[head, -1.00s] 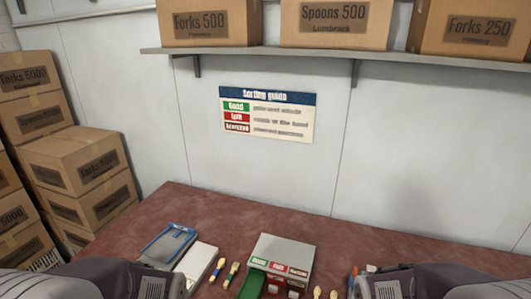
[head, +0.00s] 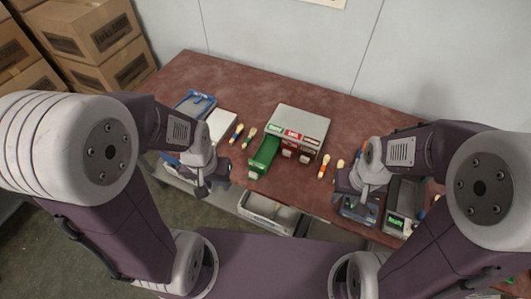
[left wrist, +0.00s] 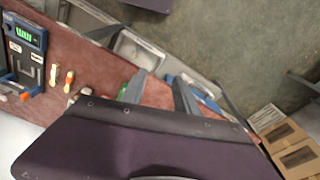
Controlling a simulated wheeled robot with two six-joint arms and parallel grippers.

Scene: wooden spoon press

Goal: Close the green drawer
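The green drawer (head: 264,154) sticks out from the front left of a grey cabinet (head: 302,117) on the red-brown table. Two red drawers beside it look shut. My left gripper (head: 203,190) hangs near the table's front edge, left of the green drawer and apart from it. In the left wrist view its two fingers (left wrist: 160,90) are spread with nothing between them, and only a sliver of green shows behind them. My right gripper (head: 352,192) is to the right of the cabinet, above a blue device; its fingers are too small to read.
Loose spoons or brushes lie left (head: 243,135) and right (head: 332,168) of the cabinet. A blue tray and white box (head: 221,122) are at the left. A dark device with a green display (head: 399,220) is at the right. A light bin (head: 270,212) sits below the front edge.

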